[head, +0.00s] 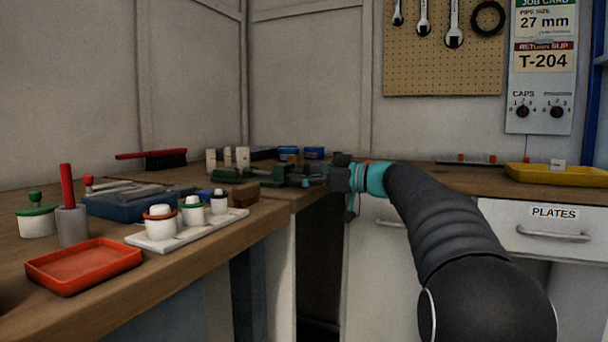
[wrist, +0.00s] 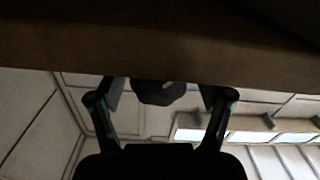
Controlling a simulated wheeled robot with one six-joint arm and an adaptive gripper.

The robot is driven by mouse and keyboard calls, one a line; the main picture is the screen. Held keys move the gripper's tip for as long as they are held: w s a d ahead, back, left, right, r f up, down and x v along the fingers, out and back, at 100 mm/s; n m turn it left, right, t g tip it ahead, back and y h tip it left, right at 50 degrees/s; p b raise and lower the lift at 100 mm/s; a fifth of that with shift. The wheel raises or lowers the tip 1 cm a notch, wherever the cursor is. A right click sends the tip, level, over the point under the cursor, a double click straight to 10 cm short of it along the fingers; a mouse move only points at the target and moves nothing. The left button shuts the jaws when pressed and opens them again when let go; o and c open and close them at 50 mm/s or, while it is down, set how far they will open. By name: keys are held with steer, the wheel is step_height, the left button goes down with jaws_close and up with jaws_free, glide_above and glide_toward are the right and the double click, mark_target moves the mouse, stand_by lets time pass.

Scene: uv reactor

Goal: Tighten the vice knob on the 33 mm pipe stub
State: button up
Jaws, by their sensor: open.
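The green vice (head: 265,177) sits at the far end of the left bench, near its right edge. My gripper (head: 325,176) is at the right end of the vice, level with it, and reaches in from the right. In the wrist view my gripper (wrist: 165,98) is open, with one finger on each side. A dark rounded piece (wrist: 158,92), which looks like the vice knob, shows between the fingers. I see gaps on both sides of it and no clear contact. I cannot make out a pipe stub in the vice jaws.
Pale upright cylinders (head: 227,157) stand behind the vice, and a brown block (head: 245,194) stands in front. A red tray (head: 85,265) and a white rack (head: 185,232) with capped pots are nearer. A wall card (head: 543,22) reads 27 mm. The bench edge (wrist: 160,45) crosses the wrist view.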

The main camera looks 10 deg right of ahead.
steer(key=c, duration=1.2)
steer(key=shift+m+b, duration=0.3)
steer(key=shift+m, duration=2.1)
steer(key=o, duration=1.2)
steer(key=shift+a, duration=0.15)
steer(key=shift+d, duration=0.2)
steer(key=shift+s+d, duration=0.2)
steer(key=shift+d, duration=0.05)
steer(key=v, duration=1.1)
steer(key=shift+s+d, duration=0.1)
